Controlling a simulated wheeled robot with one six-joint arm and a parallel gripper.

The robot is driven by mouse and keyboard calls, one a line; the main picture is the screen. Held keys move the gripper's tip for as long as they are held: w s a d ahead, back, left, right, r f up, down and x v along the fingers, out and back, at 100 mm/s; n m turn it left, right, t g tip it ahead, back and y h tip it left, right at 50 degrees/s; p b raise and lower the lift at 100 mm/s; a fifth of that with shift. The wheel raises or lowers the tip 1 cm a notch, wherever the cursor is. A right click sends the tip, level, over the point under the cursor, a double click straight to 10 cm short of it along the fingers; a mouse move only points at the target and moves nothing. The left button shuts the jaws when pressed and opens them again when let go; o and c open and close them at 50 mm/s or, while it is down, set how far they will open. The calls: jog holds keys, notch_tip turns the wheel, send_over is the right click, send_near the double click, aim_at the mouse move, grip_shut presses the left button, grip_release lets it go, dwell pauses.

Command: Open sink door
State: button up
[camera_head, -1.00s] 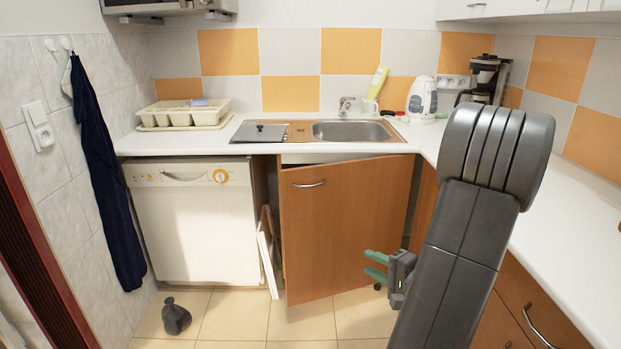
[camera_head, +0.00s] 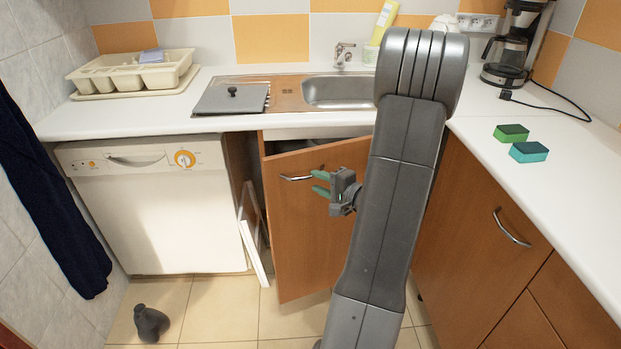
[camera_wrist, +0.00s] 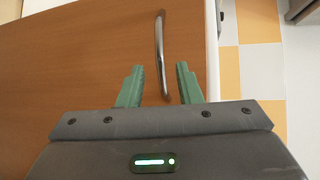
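The sink door (camera_head: 293,235) is a brown wooden panel below the sink. It stands ajar, its left edge swung out, with a dark gap above and to its left. Its silver bar handle (camera_head: 296,178) is near the top. My gripper (camera_head: 317,183), with green fingers, is in front of the door at the handle's right end. In the wrist view, my gripper (camera_wrist: 158,85) is open, and one end of the handle (camera_wrist: 160,50) lies between the fingers, apart from both. My arm hides the door's right part.
A white dishwasher (camera_head: 150,215) stands left of the door, with a white board (camera_head: 253,255) leaning in the gap. A grey object (camera_head: 151,323) lies on the floor. Brown cabinets (camera_head: 480,235) and a white counter (camera_head: 560,215) are on the right. Some tile floor is clear.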

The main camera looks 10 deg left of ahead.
aim_at(308, 178)
jog(key=shift+x, duration=1.85)
grip_shut()
